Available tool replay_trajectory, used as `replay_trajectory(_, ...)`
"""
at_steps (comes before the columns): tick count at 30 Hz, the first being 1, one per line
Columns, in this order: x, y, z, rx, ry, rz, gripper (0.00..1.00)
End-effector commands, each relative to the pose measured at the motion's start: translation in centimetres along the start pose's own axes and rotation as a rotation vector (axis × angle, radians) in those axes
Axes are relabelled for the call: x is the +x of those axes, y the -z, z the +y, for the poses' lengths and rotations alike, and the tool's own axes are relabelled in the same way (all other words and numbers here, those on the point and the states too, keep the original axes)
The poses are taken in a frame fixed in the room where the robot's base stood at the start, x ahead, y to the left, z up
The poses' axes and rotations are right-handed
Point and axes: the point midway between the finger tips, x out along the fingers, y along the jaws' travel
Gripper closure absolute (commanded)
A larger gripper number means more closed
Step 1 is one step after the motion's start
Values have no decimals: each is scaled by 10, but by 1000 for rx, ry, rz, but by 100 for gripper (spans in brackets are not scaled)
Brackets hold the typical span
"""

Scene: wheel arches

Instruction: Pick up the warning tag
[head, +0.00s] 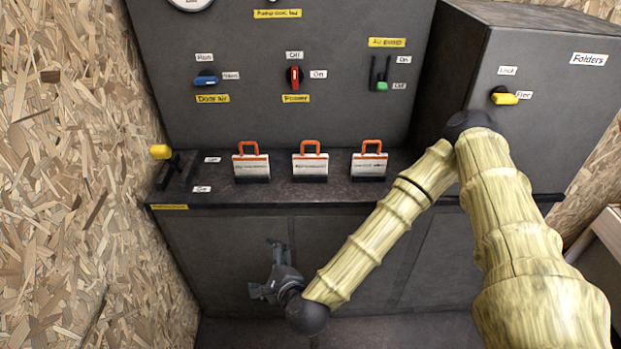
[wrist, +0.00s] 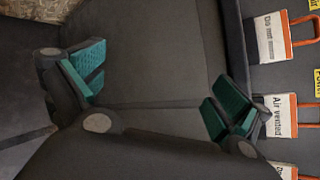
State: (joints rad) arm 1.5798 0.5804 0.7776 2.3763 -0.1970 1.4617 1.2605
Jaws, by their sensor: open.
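Three white tags with orange hoops stand in a row on the dark ledge: a left tag (head: 251,168), a middle tag (head: 310,167) and a right tag (head: 369,167). In the wrist view, one tag reads "Do not" with further words too small to read (wrist: 268,40), the one below it reads "Air vented" (wrist: 283,115), and a third (wrist: 284,171) is cut off at the bottom. My gripper (head: 265,267) is open and empty, below the ledge in front of the cabinet face. Its green-padded fingers (wrist: 155,88) spread apart, touching no tag.
The ledge (head: 335,193) has a yellow-knobbed lever (head: 161,152) at its left end. A chipboard wall (head: 60,180) bounds the left; a dark "Folders" cabinet (head: 560,100) stands right.

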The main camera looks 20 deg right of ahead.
Motion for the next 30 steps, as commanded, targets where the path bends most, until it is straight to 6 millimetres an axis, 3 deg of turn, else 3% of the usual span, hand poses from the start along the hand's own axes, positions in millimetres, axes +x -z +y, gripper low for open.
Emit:
replay_trajectory(3, 15, 1, -63, 281, 201, -11, 0)
replay_trajectory(6, 16, 4, -118, 497, 362, -41, 0)
replay_trajectory(12, 5, 18, -198, 801, 598, -119, 0)
replay_trajectory(19, 0, 27, -233, 916, 693, -162, 0)
replay_trajectory(30, 35, 33, -260, 917, 691, -163, 0)
